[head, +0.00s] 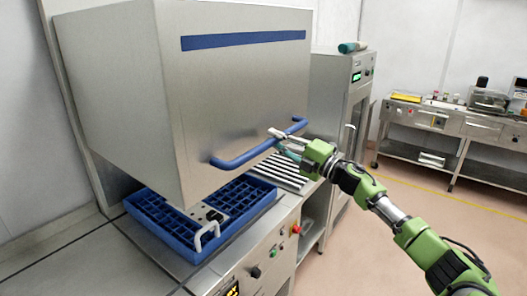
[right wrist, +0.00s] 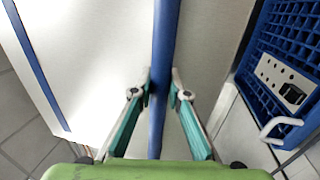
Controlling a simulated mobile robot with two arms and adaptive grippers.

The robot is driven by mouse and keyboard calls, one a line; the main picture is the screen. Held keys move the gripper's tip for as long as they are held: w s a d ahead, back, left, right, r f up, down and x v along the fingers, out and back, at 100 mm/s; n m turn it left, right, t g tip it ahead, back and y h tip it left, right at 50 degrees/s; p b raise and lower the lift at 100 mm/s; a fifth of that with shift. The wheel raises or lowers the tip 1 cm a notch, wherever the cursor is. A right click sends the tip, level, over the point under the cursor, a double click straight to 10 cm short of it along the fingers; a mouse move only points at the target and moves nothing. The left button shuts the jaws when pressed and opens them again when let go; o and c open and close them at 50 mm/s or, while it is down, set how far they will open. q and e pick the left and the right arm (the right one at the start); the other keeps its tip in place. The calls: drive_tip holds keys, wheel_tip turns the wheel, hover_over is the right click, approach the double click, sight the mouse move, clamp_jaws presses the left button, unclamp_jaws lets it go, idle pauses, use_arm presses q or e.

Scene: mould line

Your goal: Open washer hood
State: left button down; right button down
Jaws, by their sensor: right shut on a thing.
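The washer hood (head: 235,100) is a large steel box with a blue stripe. It hangs above the blue rack (head: 143,205), with an open gap between its lower edge and the rack. A blue bar handle (head: 240,157) runs along the hood's lower front. My right gripper (head: 284,142) is shut on the handle, near its right end. In the right wrist view the blue handle (right wrist: 158,120) passes between the two fingers (right wrist: 161,90). My left gripper is not in view.
The rack holds a grey part with a white loop handle (head: 207,234). A slatted roller surface (head: 285,172) lies right of the rack. A control panel with a red button (head: 296,229) is on the front. A steel cabinet (head: 335,110) stands right of the hood. Open floor (head: 400,210) lies farther right.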

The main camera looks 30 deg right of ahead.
drive_tip(key=shift+r, duration=0.15)
drive_tip(key=c, duration=1.9)
unclamp_jaws()
drive_tip(key=shift+s+d+f, duration=0.2)
drive_tip(key=shift+s+f, duration=0.05)
drive_tip(key=shift+s, duration=0.2)
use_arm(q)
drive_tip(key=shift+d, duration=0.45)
use_arm(e)
drive_tip(key=v, duration=1.1)
drive_tip(key=shift+s+r, duration=0.1)
